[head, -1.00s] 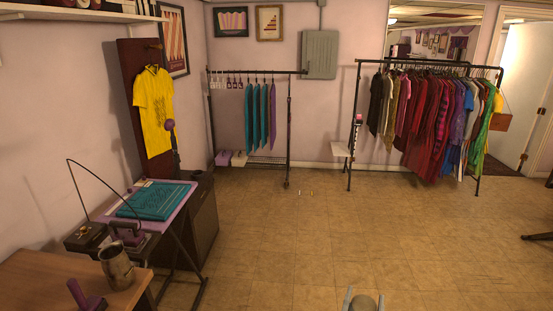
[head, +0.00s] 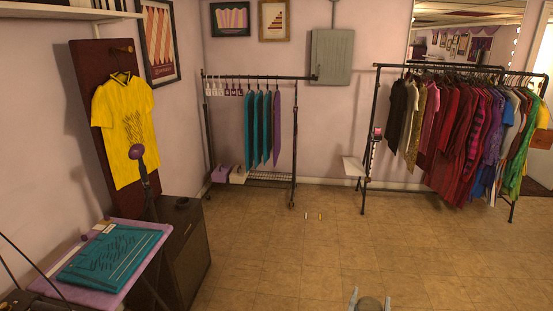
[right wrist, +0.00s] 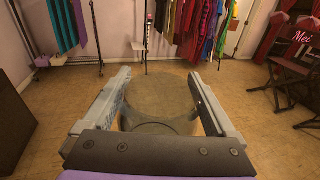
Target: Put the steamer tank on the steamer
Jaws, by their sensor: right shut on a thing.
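My right gripper (head: 370,297) shows at the bottom edge of the head view, shut on a rounded grey-brown vessel (head: 369,304), which appears to be the steamer tank. In the right wrist view the tank (right wrist: 163,97) sits between the two fingers (right wrist: 160,100), held clear in front of the palm. A purple round head on a dark stem (head: 137,152) stands in front of the yellow shirt and looks like part of the steamer. The steamer's base is not clearly identifiable. My left gripper is out of view.
A dark cabinet (head: 180,250) stands by the left wall, beside a table with a folded teal shirt (head: 110,258). Clothes racks (head: 250,78) (head: 440,68) stand along the back. The middle floor (head: 290,265) is open. A chair (right wrist: 293,65) shows in the right wrist view.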

